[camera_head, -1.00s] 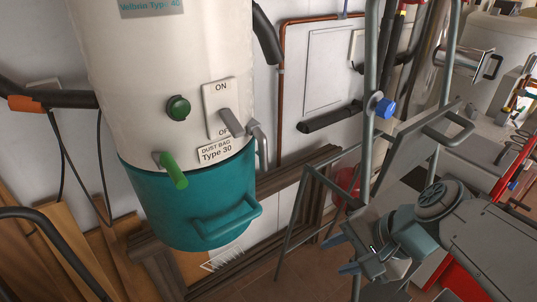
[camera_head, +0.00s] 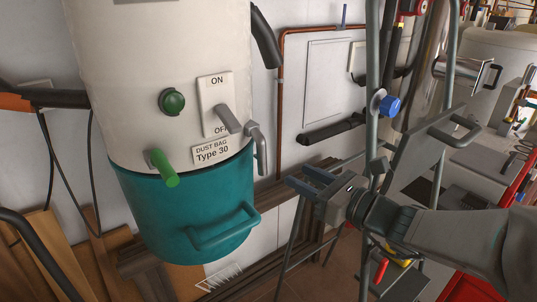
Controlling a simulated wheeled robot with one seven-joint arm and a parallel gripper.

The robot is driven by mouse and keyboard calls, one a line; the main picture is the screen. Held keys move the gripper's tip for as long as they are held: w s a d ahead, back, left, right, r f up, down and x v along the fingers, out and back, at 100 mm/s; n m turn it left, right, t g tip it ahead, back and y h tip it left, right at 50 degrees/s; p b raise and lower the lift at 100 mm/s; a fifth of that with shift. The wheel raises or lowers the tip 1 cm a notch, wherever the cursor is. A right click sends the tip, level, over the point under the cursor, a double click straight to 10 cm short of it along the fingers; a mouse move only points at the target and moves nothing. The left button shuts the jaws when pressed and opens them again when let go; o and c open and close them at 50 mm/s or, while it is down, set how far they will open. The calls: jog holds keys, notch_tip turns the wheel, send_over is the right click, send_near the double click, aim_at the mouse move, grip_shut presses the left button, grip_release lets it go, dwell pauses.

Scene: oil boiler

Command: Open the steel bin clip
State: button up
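The steel bin clip (camera_head: 259,150) is a bare-metal bent lever on the right side of the white cylinder (camera_head: 150,90), just above the rim of the teal bin (camera_head: 185,215). It hangs downward against the seam between cylinder and bin. A second clip with a green grip (camera_head: 163,168) sits on the front of the same seam. My gripper (camera_head: 297,175) is to the right of the steel clip and a little lower in the picture, apart from it. Its two blue-grey fingers point left toward the bin. They are spread with nothing between them.
A grey switch lever (camera_head: 227,118) on the ON/OFF plate (camera_head: 213,98) is just above the steel clip. The teal bin has a front handle (camera_head: 222,232). A grey stepladder (camera_head: 372,130) stands behind my arm. Wooden planks lean below left.

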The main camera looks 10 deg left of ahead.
aim_at(262, 157)
jog(key=p+x, duration=0.1)
jog(key=x, duration=1.1)
jog(key=shift+f+p, duration=0.1)
jog(key=shift+p, duration=0.3)
grip_shut()
